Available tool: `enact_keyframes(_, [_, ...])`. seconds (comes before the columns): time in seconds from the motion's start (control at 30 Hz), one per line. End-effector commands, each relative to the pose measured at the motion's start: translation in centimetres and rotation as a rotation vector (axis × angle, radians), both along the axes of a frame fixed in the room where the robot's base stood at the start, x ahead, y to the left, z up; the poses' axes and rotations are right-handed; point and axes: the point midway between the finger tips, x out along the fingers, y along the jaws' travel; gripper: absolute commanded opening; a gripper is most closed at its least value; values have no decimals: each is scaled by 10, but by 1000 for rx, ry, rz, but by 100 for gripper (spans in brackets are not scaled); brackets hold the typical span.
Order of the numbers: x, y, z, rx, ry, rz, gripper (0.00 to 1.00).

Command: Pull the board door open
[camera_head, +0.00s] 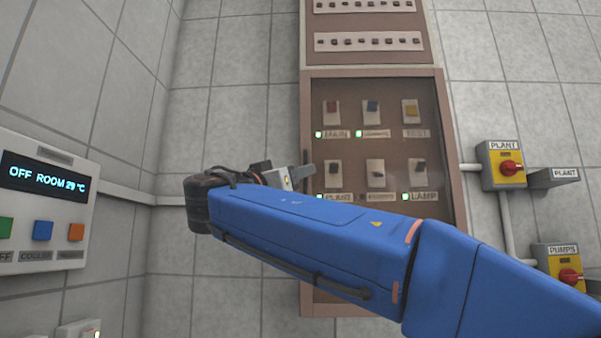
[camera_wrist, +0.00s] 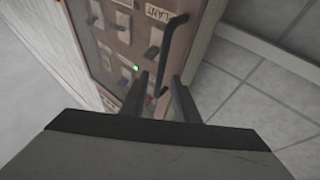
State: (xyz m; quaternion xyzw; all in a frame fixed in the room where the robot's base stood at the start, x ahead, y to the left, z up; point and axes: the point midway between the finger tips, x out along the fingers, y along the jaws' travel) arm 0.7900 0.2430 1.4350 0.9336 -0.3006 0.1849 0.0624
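The board door (camera_head: 385,140) is a brown-tinted, see-through panel in a reddish-brown frame, and it looks closed. Its dark bar handle (camera_head: 307,160) runs upright along the door's left edge, partly hidden by my gripper in the head view. My gripper (camera_head: 309,171) is at this left edge, beside the handle. In the wrist view the handle (camera_wrist: 170,50) reaches from the top down to between my gripper's two fingers (camera_wrist: 160,78). The fingers are apart, with gaps beside the handle; I cannot tell whether either one touches it.
Switches and lit green lamps sit behind the door. Left is a room control panel (camera_head: 45,205) with coloured buttons. Right are yellow switch boxes with red knobs, PLANT (camera_head: 503,166) and PUMPS (camera_head: 565,270). Bare tiled wall (camera_head: 225,110) lies left of the board.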

Motion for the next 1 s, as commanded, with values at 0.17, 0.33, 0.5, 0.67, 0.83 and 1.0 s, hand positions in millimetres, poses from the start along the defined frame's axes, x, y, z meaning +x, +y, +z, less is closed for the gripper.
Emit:
enact_keyframes(0.17, [7,-5,4,0,0,1,28])
enact_keyframes(0.33, [8,-6,4,0,0,1,28])
enact_keyframes(0.5, [7,-5,4,0,0,1,14])
enact_keyframes(0.67, [7,-5,4,0,0,1,0])
enact_keyframes(0.83, [6,-6,4,0,0,4,0])
enact_keyframes(1.0, [-3,-7,5,1,0,24,0])
